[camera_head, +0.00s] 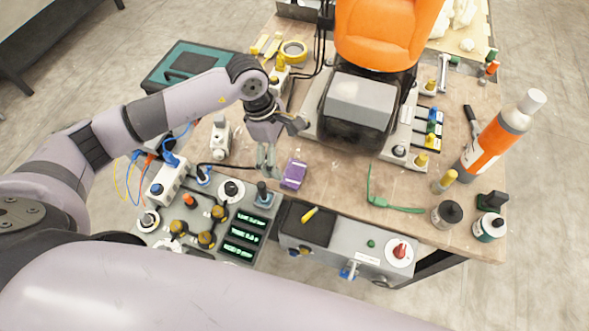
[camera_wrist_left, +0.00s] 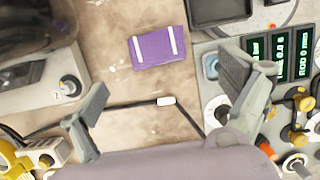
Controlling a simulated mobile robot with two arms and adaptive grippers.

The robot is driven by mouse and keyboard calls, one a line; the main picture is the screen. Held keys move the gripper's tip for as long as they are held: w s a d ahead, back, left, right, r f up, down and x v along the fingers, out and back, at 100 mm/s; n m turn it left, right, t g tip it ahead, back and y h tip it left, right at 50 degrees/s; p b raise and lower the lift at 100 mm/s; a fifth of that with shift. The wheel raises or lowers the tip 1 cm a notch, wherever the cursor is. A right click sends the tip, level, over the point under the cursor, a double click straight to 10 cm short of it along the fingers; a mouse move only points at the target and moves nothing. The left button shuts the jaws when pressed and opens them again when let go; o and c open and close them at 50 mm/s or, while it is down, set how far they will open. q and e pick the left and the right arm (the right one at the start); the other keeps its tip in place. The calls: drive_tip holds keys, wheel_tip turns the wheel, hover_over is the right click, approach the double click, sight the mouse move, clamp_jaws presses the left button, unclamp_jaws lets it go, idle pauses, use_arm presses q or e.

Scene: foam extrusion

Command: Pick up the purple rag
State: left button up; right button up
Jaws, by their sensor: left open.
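The purple rag (camera_head: 294,174) lies flat on the wooden workbench, near its front edge and just behind the control panel. It also shows in the left wrist view (camera_wrist_left: 157,48) as a folded purple rectangle with two pale stripes. My left gripper (camera_head: 267,166) is open and empty, to the left of the rag in the head view. In the left wrist view its two fingers (camera_wrist_left: 165,105) stand wide apart, with the rag beyond them toward the top and nothing between them but bench and a black cable. My right gripper is not in view.
A control panel (camera_head: 180,238) with knobs and green displays stands in front. A grey machine with an orange seat-like part (camera_head: 383,30) is behind. A green safety-glasses-like item (camera_head: 398,208) and an orange-labelled bottle (camera_head: 490,140) are on the right. Bare bench (camera_head: 335,180) lies right of the rag.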

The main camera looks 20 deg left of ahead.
sight(294, 173)
use_arm(q)
drive_tip(key=x, duration=0.3)
drive_tip(key=shift+w, duration=0.1)
drive_tip(key=p+x, duration=0.1)
drive_tip(key=x, duration=0.1)
drive_tip(key=p+x, duration=0.2)
drive_tip(key=shift+w+d+f, duration=0.15)
drive_tip(key=shift+d+f, duration=0.1)
drive_tip(key=shift+d, duration=0.05)
drive_tip(key=shift+f, duration=0.3)
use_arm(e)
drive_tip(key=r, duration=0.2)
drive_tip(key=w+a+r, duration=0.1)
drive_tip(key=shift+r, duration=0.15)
use_arm(q)
drive_tip(key=shift+c, duration=0.4)
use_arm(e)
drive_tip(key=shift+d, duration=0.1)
